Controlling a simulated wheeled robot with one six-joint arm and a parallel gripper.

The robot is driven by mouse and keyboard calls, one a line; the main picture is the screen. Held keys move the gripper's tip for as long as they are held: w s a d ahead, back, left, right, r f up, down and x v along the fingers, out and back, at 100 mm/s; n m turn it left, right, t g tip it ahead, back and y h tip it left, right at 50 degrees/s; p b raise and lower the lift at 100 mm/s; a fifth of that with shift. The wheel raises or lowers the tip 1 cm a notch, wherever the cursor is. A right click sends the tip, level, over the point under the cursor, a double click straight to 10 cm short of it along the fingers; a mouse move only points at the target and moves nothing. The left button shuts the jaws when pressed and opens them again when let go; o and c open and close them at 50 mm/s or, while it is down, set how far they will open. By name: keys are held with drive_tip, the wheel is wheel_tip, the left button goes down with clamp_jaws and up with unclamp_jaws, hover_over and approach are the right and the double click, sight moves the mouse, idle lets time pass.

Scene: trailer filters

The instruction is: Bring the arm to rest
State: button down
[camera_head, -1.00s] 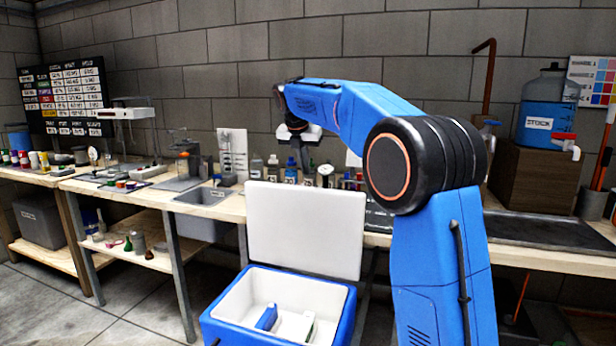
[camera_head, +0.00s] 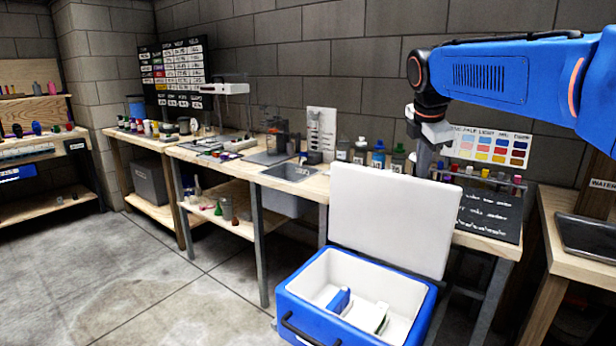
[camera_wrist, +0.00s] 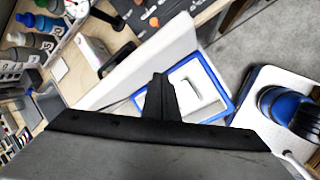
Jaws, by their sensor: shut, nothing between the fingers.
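My blue arm (camera_head: 500,75) reaches in from the right edge in the head view, held above the right part of the bench. My gripper (camera_head: 424,168) hangs downward from the dark wrist, in front of the wall and behind the raised cooler lid; its tips are hard to see there. In the wrist view my gripper (camera_wrist: 160,82) shows its dark fingers together, with nothing held. The cooler's blue rim and white inside show beyond the fingers.
A blue cooler (camera_head: 305,315) stands open on the floor, its white lid (camera_head: 385,215) upright, with a few items inside. The workbench (camera_head: 320,188) behind carries bottles and a rack. A dark tray (camera_head: 590,237) lies on a wooden stand at right. Floor at left is clear.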

drive_tip(key=s+f+m+y, duration=0.1)
drive_tip(key=s+f+m, duration=0.8)
drive_tip(key=s, duration=0.7)
drive_tip(key=s+f+m, duration=1)
drive_tip(key=s+f, duration=0.5)
drive_tip(key=s, duration=0.2)
drive_tip(key=shift+s+f+m+t+y, duration=0.2)
drive_tip(key=shift+s+m+t+y, duration=0.1)
drive_tip(key=shift+y, duration=0.1)
